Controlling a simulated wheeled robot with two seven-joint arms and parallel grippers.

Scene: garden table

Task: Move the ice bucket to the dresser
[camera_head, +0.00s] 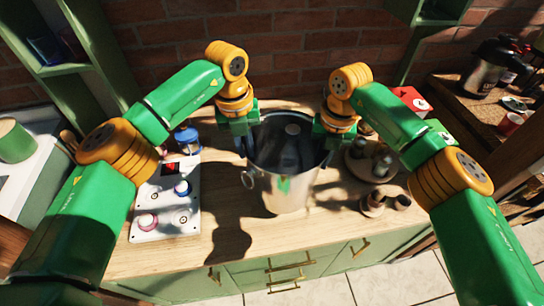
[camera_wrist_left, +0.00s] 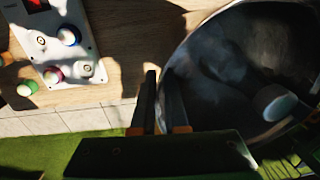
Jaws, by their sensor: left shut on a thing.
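The ice bucket (camera_head: 281,190), a shiny metal pail with a dark bottle (camera_head: 291,150) inside, is upright over the wooden top (camera_head: 290,232) of a green cabinet with drawers. I cannot tell whether its base touches the wood. My left gripper (camera_head: 244,148) is shut on the bucket's left rim. In the left wrist view its two dark fingers (camera_wrist_left: 163,85) straddle the wall of the bucket (camera_wrist_left: 228,45). My right gripper (camera_head: 324,145) is at the bucket's right rim; its fingers are mostly hidden, so its grip is unclear.
A white panel with knobs (camera_head: 166,208) and a blue-topped jar (camera_head: 187,139) stand left of the bucket. A round tray with small jars (camera_head: 381,164) and small cups (camera_head: 373,204) stand to the right. The front of the wooden top is clear. A brick wall (camera_head: 290,60) is behind.

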